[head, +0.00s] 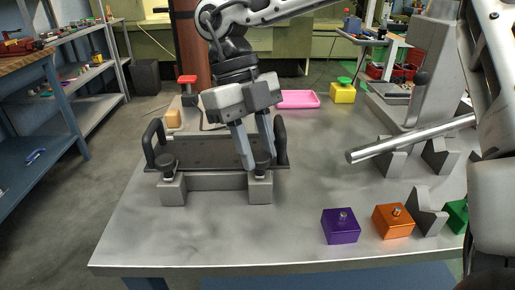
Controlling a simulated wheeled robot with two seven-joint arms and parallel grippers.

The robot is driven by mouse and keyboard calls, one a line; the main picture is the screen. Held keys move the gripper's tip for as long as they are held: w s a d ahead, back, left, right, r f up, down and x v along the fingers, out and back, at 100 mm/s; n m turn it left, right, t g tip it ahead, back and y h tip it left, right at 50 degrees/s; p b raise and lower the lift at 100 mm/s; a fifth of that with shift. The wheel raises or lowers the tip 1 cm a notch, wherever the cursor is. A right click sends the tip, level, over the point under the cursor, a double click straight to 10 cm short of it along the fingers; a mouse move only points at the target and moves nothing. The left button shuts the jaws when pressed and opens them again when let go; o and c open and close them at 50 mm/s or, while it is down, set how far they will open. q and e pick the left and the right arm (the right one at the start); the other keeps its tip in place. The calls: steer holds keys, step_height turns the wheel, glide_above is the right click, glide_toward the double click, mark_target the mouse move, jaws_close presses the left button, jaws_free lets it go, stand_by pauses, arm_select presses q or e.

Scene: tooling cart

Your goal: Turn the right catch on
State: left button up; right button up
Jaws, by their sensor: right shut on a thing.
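A dark flat plate (208,152) with upright black handles at both ends lies across two grey blocks on the grey table. A dark round catch sits at each front corner: the left catch (166,164) stands free, and the right catch (262,160) is above the right block (260,190). My right gripper (257,162) reaches down from above, with its two grey fingers on either side of the right catch, shut on it. The fingers hide part of the catch, and its exact turn angle is hard to tell. My left gripper is not in view.
Purple (340,226) and orange (393,221) blocks with metal knobs stand at the front right. A metal bar (408,138) lies on grey V-shaped supports at right. Behind are a pink tray (298,99) and a yellow block (342,93). The front left table is clear.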

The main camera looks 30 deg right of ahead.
steer(key=shift+n, duration=0.6)
steer(key=shift+h, duration=0.3)
steer(key=o, duration=1)
steer(key=shift+c, duration=0.2)
